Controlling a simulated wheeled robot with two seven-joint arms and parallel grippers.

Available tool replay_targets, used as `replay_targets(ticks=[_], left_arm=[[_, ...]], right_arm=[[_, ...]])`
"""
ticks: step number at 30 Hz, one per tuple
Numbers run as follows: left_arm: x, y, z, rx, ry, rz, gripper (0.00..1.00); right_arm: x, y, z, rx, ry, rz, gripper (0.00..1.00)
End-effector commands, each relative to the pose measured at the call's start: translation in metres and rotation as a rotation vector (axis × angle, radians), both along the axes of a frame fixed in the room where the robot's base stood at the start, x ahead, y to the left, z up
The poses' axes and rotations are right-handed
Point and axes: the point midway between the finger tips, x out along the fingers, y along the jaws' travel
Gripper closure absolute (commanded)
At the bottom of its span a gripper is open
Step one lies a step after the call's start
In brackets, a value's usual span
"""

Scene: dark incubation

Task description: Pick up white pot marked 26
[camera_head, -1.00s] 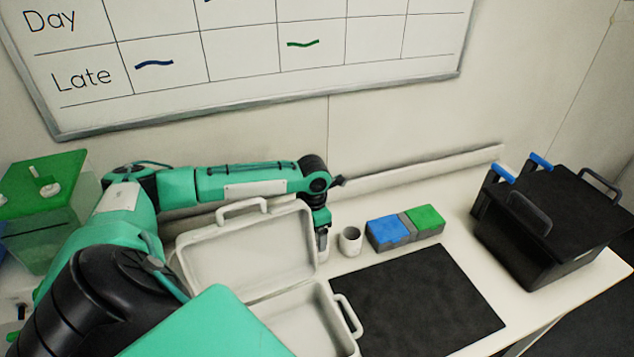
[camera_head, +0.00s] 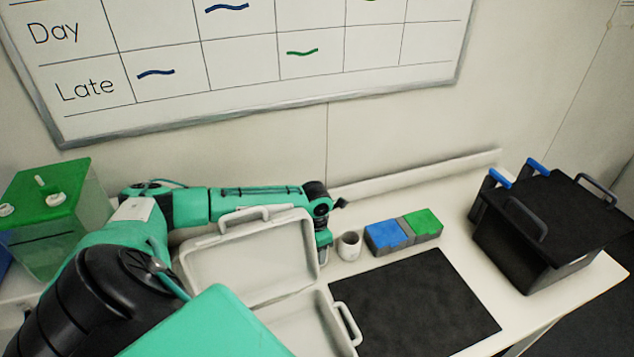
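A small white pot (camera_head: 349,246) stands upright on the table, between the open white case and the blue block. No number can be read on it from here. My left gripper (camera_head: 323,256) points down just left of the pot, behind the case's raised lid. Most of it is hidden by the lid, so its opening and any contact with the pot cannot be made out. My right gripper is not in view.
An open white case (camera_head: 248,258) stands close in front of my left arm. A blue block (camera_head: 386,234) and a green block (camera_head: 422,220) sit right of the pot. A black mat (camera_head: 415,305) lies in front. A black box (camera_head: 555,225) stands at right, a green-lidded container (camera_head: 45,190) at left.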

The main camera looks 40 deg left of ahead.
Motion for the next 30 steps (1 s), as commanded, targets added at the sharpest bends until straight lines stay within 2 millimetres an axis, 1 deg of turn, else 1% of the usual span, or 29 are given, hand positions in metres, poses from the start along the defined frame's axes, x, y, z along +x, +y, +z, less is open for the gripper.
replay_targets(ticks=[10, 14, 16, 20, 23, 26, 30], left_arm=[[0.0, 0.0, 0.002, 0.0, -0.001, 0.0, 0.7], [0.001, 0.001, 0.009, 0.001, -0.001, 0.001, 0.7], [0.001, 0.001, 0.016, 0.0, -0.002, 0.0, 0.7], [0.001, 0.001, 0.037, 0.001, -0.004, -0.001, 0.7], [0.001, 0.001, 0.058, 0.001, -0.006, 0.0, 0.7], [0.001, 0.001, 0.083, 0.001, -0.006, -0.001, 0.7], [0.001, 0.0, 0.12, 0.001, -0.007, -0.001, 0.7]], right_arm=[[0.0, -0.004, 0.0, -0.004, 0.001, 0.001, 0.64], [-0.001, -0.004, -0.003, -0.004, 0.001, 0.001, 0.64], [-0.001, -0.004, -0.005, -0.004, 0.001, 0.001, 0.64], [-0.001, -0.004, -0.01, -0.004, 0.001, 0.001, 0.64], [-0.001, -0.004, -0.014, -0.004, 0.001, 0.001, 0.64], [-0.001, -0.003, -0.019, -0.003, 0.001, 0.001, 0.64], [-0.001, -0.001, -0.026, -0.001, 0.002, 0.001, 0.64]])
